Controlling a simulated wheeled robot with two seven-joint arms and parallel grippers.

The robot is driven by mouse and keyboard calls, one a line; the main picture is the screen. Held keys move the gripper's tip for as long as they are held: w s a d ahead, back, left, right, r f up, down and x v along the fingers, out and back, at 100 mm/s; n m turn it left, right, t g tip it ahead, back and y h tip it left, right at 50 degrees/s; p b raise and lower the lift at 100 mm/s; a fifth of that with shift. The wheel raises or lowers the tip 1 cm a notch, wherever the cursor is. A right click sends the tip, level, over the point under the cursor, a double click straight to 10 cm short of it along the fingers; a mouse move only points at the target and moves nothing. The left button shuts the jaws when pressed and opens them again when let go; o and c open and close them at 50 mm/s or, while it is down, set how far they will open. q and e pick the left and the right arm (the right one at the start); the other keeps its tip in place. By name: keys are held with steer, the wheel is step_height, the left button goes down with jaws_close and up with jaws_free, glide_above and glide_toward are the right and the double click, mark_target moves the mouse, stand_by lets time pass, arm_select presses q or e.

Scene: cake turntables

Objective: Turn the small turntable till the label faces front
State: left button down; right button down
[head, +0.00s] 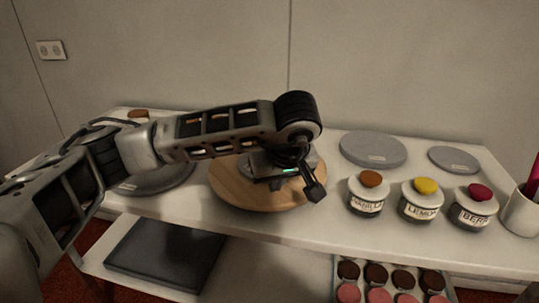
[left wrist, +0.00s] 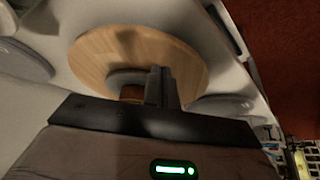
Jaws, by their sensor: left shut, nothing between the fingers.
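A round wooden turntable (head: 232,190) stands at the middle of the white table, partly covered by my left arm. It also shows in the left wrist view (left wrist: 97,58). A grey round piece with a brown part (left wrist: 131,92) shows over the wood there, partly hidden behind the fingers. My left gripper (head: 315,190) is shut and empty over the wooden turntable's right side; its fingers show in the left wrist view (left wrist: 160,88). I cannot tell whether they touch it. No label on the wooden turntable is readable. My right gripper is not in view.
Grey discs (head: 373,147) (head: 455,158) lie at the back right; another (head: 165,179) lies left. Vanilla (head: 367,205), lemon (head: 420,211) and berry (head: 474,216) jars stand right of the wood. A white cup (head: 520,213) stands far right. A dark slab (head: 165,255) lies lower.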

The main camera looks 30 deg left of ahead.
mark_target(255, 197)
arm_select(q)
steer(key=shift+s+a, duration=0.25)
steer(key=shift+s, duration=0.2)
steer(key=shift+a, duration=0.25)
steer(key=a, duration=0.2)
steer(key=a+b, duration=0.1)
steer(key=a, duration=0.4)
steer(key=shift+s+a+b, duration=0.15)
steer(key=shift+s+b, duration=0.15)
steer(key=shift+s, duration=0.1)
steer(key=shift+f, duration=0.15)
steer(key=shift+f+b, duration=1.2)
steer(key=shift+f, duration=0.15)
steer(key=shift+r, duration=0.1)
steer(key=shift+w+d, duration=0.2)
steer(key=shift+d, duration=0.9)
steer(key=shift+w+d, duration=0.15)
steer(key=shift+d, duration=0.9)
